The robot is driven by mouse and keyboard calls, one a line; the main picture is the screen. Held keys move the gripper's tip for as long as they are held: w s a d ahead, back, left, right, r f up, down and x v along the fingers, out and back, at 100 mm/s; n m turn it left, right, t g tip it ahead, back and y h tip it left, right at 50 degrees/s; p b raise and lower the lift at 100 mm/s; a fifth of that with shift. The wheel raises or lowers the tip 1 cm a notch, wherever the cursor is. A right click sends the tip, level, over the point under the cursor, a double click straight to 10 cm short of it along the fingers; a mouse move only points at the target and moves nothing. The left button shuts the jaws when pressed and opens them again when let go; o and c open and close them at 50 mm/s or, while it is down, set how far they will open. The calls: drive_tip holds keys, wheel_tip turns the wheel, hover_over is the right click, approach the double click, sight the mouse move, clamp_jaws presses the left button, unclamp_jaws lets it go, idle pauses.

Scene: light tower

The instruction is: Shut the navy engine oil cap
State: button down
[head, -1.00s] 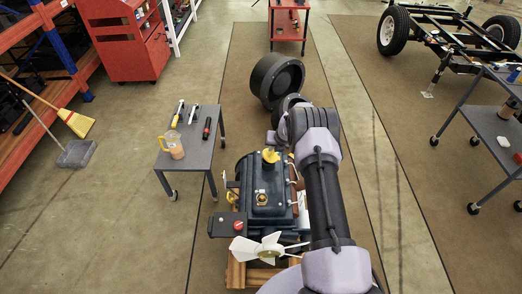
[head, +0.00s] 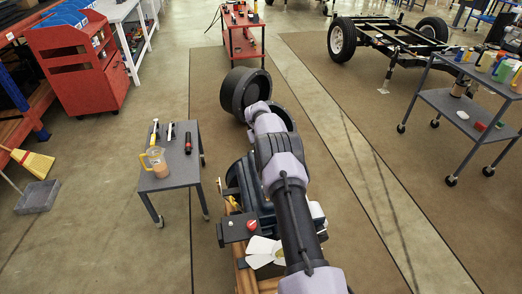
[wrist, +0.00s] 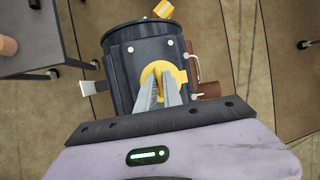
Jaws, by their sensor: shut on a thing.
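The navy engine (head: 266,205) stands in the middle of the head view, largely hidden behind my arm. In the wrist view the same engine (wrist: 122,70) is seen from close by, with a round yellow oil cap (wrist: 178,75) on its top face. My gripper (wrist: 159,80) reaches down onto the middle of this cap. Its fingers are close together and shut on the cap, with yellow showing around them. A second yellow part (wrist: 163,9) shows at the engine's far edge. In the head view my fingertips and the cap are hidden by my arm.
A grey table (head: 180,176) with a jug (head: 157,162) and tools stands left of the engine. A white fan (head: 262,247) and a dark box with a red knob (head: 252,224) are at its near end. Black tyres (head: 244,94) lie beyond. A grey cart (head: 465,108) stands right.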

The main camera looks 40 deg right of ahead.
drive_tip(key=shift+f, duration=0.1)
drive_tip(key=c, duration=1.5)
unclamp_jaws()
drive_tip(key=shift+f, duration=0.1)
drive_tip(key=shift+r, duration=0.45)
drive_tip(key=b+v, duration=0.1)
drive_tip(key=v, duration=1.5)
drive_tip(key=shift+s+r, duration=0.15)
drive_tip(key=shift+r, duration=0.15)
drive_tip(key=shift+a, duration=0.15)
